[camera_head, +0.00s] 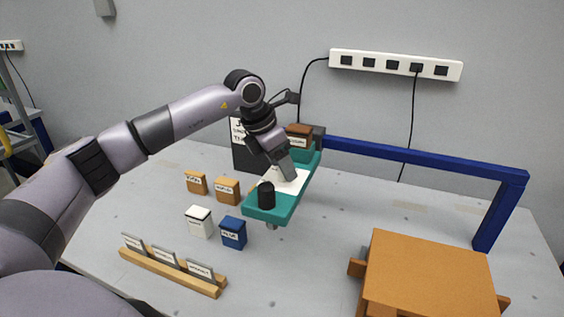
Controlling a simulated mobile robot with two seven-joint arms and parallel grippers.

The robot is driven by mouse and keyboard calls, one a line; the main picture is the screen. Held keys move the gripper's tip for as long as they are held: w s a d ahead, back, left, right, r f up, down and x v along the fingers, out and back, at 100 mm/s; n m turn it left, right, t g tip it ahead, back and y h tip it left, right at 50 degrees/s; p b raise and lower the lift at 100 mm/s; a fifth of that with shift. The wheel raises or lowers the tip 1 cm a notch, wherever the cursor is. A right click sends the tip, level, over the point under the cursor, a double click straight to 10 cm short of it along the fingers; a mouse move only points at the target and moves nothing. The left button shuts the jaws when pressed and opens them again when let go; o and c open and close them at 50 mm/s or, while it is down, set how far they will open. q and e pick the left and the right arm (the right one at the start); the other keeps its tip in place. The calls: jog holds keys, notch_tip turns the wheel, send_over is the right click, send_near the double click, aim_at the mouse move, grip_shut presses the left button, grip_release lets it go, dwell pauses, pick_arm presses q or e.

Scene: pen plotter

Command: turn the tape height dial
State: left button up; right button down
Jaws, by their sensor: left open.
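A teal plate (283,211) is mounted at the end of a blue beam. A black upright cylinder (266,196), dial-like, stands on its near end; no label on it can be read. My right gripper is out of view.
A brown labelled block (299,134) sits at the plate's far end. The blue beam (430,158) runs right to a post. Small orange, white and blue boxes (233,234) stand left of the plate. A wooden card rack (175,272) and an orange-brown box (428,275) are nearer.

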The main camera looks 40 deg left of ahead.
pick_arm(q)
jog(key=shift+w+f, duration=0.15)
jog(key=shift+f, duration=0.25)
jog(key=c, duration=1)
jog(key=shift+c, duration=0.2)
jog(key=shift+d+n, duration=0.1)
jog(key=shift+n, duration=0.2)
jog(key=n+y+b, duration=0.1)
jog(key=n, duration=0.1)
jog(key=n+y, duration=0.1)
jog(key=n, duration=0.2)
jog(key=shift+d+t+b, duration=0.15)
jog(key=shift+t+b, duration=0.25)
jog(key=n+y, duration=0.1)
jog(key=n, duration=0.2)
jog(key=n+y+b, duration=0.1)
jog(key=n, duration=0.2)
jog(key=shift+d+r+g, duration=0.1)
jog(key=shift+g, duration=0.2)
jog(key=shift+n, duration=0.3)
